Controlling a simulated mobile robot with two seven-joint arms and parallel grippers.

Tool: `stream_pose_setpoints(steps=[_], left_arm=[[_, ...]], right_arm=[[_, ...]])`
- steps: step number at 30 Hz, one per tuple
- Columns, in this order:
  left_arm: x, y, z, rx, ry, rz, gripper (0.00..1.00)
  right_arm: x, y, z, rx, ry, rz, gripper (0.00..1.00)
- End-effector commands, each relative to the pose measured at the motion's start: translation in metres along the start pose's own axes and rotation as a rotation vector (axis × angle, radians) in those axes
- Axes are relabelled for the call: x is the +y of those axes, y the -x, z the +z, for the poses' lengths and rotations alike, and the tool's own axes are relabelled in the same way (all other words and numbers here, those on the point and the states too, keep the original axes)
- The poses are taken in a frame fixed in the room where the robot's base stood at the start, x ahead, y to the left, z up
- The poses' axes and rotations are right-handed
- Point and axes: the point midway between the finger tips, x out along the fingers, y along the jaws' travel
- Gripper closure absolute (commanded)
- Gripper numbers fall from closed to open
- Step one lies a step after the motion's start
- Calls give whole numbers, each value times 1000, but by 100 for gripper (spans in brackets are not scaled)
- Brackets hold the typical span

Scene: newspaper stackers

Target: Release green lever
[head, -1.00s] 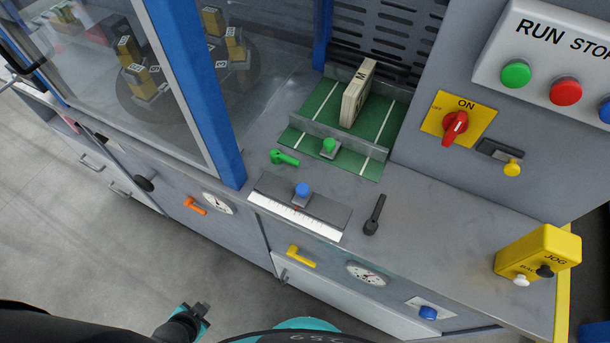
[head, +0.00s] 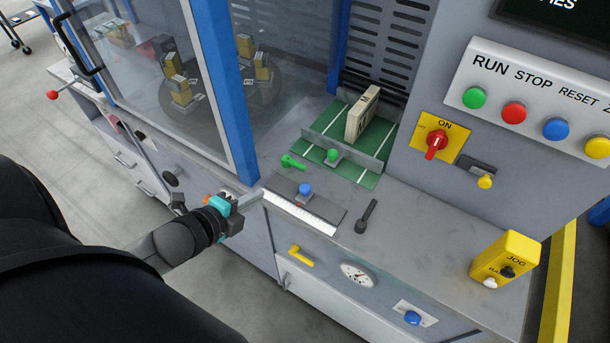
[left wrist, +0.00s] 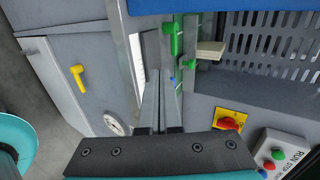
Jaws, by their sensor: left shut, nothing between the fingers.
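A separate green knob (head: 332,155) stands at the mat's front. My left gripper (head: 247,198) is at the cabinet's front edge, left of and nearer than the lever, apart from it. In the left wrist view its two fingers (left wrist: 166,78) are together with nothing between them. Green parts show beyond the fingertips there; I cannot tell for certain which is the lever. My right gripper is not in view.
A blue knob (head: 305,189) on a scaled slide and a dark lever (head: 366,216) stand nearby. A blue post (head: 220,90) and glass panel rise left of the lever. A cream block (head: 362,114) stands on the mat. A yellow handle (head: 300,256) sticks out of the front.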

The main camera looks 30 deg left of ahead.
Motion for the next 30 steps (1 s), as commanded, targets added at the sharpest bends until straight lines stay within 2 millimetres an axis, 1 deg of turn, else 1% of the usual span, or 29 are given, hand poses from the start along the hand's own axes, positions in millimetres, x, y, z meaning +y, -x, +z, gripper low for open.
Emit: stream_pose_setpoints(steps=[3,13,17,20,30], left_arm=[[-6,2,-2,7,-19,-10,100],[-6,1,-2,6,-18,-10,100],[-6,-5,-2,6,-17,-10,100],[-6,-15,-2,5,-16,-11,100],[-6,-61,-2,5,-15,-12,100]], right_arm=[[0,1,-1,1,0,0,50],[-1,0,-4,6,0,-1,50],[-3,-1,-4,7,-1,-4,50],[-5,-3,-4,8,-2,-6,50],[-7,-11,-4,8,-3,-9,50]])
